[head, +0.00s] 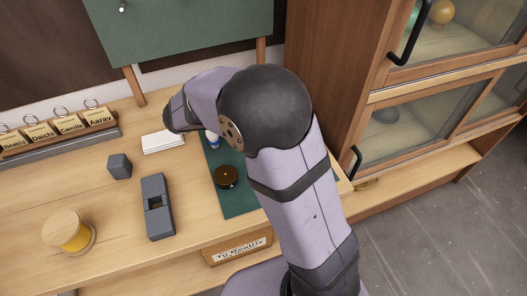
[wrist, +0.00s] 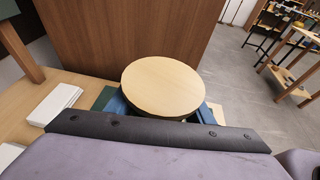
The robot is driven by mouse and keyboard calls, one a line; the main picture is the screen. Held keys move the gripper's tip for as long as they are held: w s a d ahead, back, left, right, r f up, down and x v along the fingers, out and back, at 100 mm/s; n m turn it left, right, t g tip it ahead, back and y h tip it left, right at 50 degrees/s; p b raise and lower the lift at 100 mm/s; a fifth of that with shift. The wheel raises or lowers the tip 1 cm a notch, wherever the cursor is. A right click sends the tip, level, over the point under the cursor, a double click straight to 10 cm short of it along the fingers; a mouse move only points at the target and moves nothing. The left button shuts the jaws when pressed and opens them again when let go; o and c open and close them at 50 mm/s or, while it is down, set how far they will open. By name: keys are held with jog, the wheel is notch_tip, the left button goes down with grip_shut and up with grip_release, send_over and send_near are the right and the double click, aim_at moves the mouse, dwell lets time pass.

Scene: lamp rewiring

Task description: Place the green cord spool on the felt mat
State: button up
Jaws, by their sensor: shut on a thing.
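My gripper (wrist: 163,110) is shut on a spool (wrist: 163,84) with a pale round wooden top, seen from above in the wrist view. Its blue fingers show at either side of the disc. The cord's colour is hidden under the top. The dark green felt mat (head: 238,203) lies on the right part of the bench in the head view, partly covered by my arm. A sliver of the mat (wrist: 103,98) shows left of the spool in the wrist view. In the head view my arm hides the held spool and most of the gripper.
A dark round object (head: 226,177) sits on the mat. A yellow cord spool (head: 69,232), a slotted grey block (head: 157,207), a small grey block (head: 119,166) and white papers (head: 163,142) stand to the left. A wooden cabinet (head: 336,85) rises at the right.

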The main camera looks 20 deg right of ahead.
jog(key=shift+w+f+p, duration=0.1)
jog(key=shift+f+p, duration=0.7)
jog(key=shift+f, duration=4.2)
jog(key=shift+f, duration=0.2)
jog(key=o, duration=1.2)
jog(key=shift+r, duration=0.1)
jog(key=shift+r, duration=0.15)
jog(key=shift+a, duration=0.3)
jog(key=b+v, duration=0.3)
jog(key=v, duration=0.8)
jog(key=shift+a+r, duration=0.1)
jog(key=shift+a, duration=0.1)
